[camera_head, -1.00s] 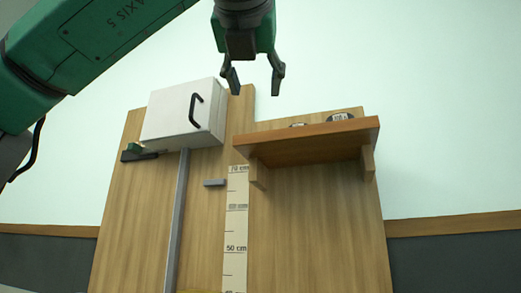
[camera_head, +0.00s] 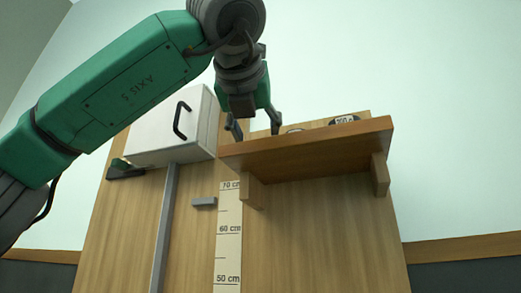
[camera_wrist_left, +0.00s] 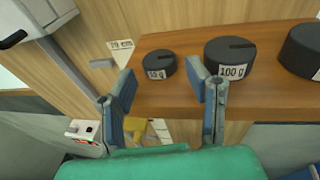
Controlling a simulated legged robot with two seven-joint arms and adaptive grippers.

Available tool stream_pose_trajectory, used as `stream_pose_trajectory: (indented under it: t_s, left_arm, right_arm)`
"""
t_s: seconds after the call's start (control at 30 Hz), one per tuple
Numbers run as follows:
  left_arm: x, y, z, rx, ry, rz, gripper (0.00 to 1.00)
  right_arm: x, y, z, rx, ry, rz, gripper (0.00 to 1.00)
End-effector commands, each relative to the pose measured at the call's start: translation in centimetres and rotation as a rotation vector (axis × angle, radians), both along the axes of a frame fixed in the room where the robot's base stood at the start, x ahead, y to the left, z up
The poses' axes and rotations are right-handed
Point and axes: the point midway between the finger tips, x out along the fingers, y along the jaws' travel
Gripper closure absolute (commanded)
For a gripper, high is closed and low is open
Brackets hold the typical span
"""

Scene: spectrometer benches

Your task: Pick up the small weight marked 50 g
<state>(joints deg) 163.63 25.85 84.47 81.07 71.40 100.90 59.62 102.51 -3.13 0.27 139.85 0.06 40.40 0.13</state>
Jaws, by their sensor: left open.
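The small weight (camera_wrist_left: 160,64) is a dark cylinder with a slotted top, standing on the wooden shelf (camera_wrist_left: 172,98) in the left wrist view. Its white label is blurred but seems to read 50 g. My left gripper (camera_head: 254,124) is open and empty, above the shelf's left end. In the left wrist view its fingers (camera_wrist_left: 162,84) frame the small weight from the near side, apart from it. My right gripper is not in view.
A larger weight marked 100 g (camera_wrist_left: 230,62) stands just right of the small one, close to my right-hand finger. A third, bigger weight (camera_wrist_left: 304,52) is further right.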

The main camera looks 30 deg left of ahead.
Motion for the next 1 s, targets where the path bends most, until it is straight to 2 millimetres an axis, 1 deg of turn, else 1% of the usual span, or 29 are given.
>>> stream_pose_trajectory:
  t_s: [0.07, 0.17, 0.3, 0.4, 0.5, 0.63, 0.67, 0.7, 0.77, 0.8, 1.0]
  left_arm:
    - [0.2, 0.3, 0.0, -0.001, 0.000, 0.000, 0.56]
    - [1.1, 0.8, -0.1, -0.002, 0.000, 0.001, 0.56]
    - [3.2, 1.7, -0.4, -0.002, 0.001, 0.001, 0.56]
    - [4.4, 2.3, -0.7, -0.002, 0.001, 0.001, 0.56]
    - [4.7, 2.4, -0.9, -0.002, -0.002, 0.001, 0.56]
    - [4.6, 2.3, -0.9, -0.002, -0.003, 0.001, 0.56]
    - [4.5, 2.3, -0.9, -0.002, -0.003, 0.001, 0.61]
    - [4.5, 2.3, -0.9, -0.002, -0.002, 0.001, 0.75]
    - [4.5, 2.3, -0.9, -0.001, -0.002, 0.001, 0.96]
    - [4.5, 2.2, -0.9, -0.001, -0.002, 0.001, 1.00]
    - [4.7, 2.2, -0.9, -0.001, -0.002, 0.001, 1.00]
  right_arm:
    - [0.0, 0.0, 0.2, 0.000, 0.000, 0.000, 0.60]
    - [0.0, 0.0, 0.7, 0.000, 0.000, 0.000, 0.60]
    - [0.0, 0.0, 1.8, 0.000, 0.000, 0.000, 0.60]
    - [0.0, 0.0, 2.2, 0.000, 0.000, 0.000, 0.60]
    - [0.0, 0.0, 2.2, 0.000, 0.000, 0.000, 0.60]
    - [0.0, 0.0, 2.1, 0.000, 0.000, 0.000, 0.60]
    - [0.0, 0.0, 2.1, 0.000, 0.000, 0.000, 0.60]
    - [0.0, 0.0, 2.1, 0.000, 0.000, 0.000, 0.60]
    - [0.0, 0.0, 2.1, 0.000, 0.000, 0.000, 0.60]
    - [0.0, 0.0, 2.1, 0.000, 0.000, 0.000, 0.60]
    - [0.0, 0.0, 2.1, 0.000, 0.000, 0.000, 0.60]
